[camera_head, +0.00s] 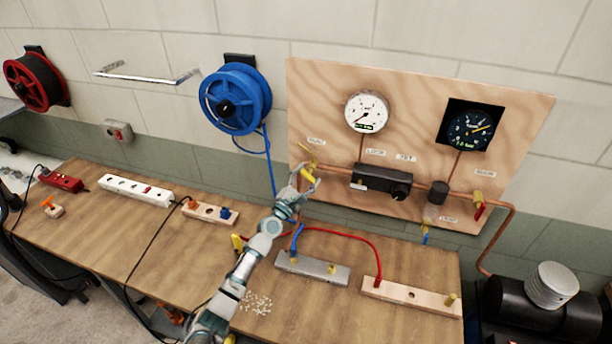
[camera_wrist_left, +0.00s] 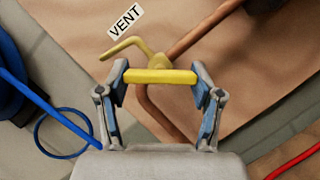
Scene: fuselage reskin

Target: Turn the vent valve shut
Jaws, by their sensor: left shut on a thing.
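The vent valve (camera_wrist_left: 158,60) is a yellow fitting on the copper pipe, beside a white label reading VENT. It has a bent yellow lever and a straight yellow handle (camera_wrist_left: 160,76). In the head view the handle (camera_head: 309,177) shows at the left end of the wooden gauge board. My left gripper (camera_head: 307,178) reaches up to it. In the left wrist view my gripper (camera_wrist_left: 161,84) is shut on the yellow handle, with one finger at each end of the bar. My right gripper is not in view.
The gauge board (camera_head: 530,120) carries a white gauge (camera_head: 367,111), a dark gauge (camera_head: 468,130), a black regulator (camera_head: 382,184) and another valve with a red handle (camera_head: 479,211). A blue reel (camera_head: 235,99) hangs to the left. The bench (camera_head: 170,240) below holds power strips, blocks and a red cable.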

